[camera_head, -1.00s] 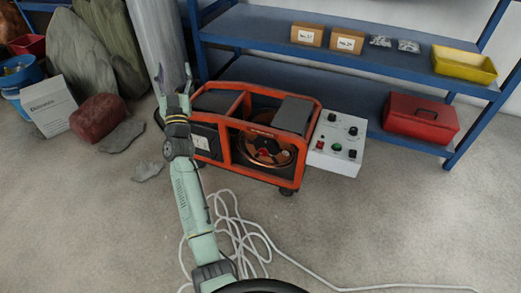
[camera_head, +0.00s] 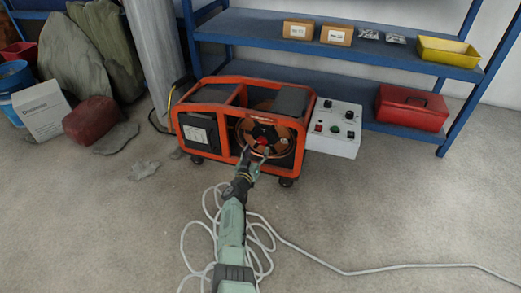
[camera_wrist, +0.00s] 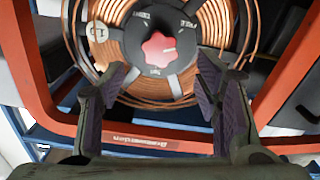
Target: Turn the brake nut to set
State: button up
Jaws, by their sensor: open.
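The brake nut is a red lobed knob (camera_wrist: 159,49) at the centre of a dark round hub (camera_wrist: 185,22) with printed labels around it, in the wrist view. A spool of copper wire (camera_wrist: 212,24) surrounds the hub. The nut also shows small and red in the head view (camera_head: 261,141), inside the orange-framed machine (camera_head: 220,80). My gripper (camera_wrist: 162,80) is open, its two fingers apart below the nut in the wrist view, with nothing between them. In the head view my gripper (camera_head: 253,154) is in front of the spool. Whether the fingertips touch anything cannot be told.
A white control box (camera_head: 335,140) stands right of the machine. Behind is a blue shelf (camera_head: 270,30) with a red toolbox (camera_head: 411,107) and a yellow bin (camera_head: 448,52). White cable (camera_head: 340,272) lies on the floor. Floor to the right is open.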

aim_at(262, 141)
jog(key=b+x, duration=0.1)
jog(key=x, duration=0.1)
jog(key=b+x, duration=0.1)
jog(key=x, duration=0.1)
jog(key=shift+w+f, duration=0.1)
jog(key=shift+f, duration=0.1)
jog(key=shift+w+d+r+b, duration=0.2)
jog(key=shift+w+r+b, duration=0.05)
jog(key=shift+w+b, duration=0.3)
jog(key=shift+c, duration=0.2)
jog(key=c, duration=1.1)
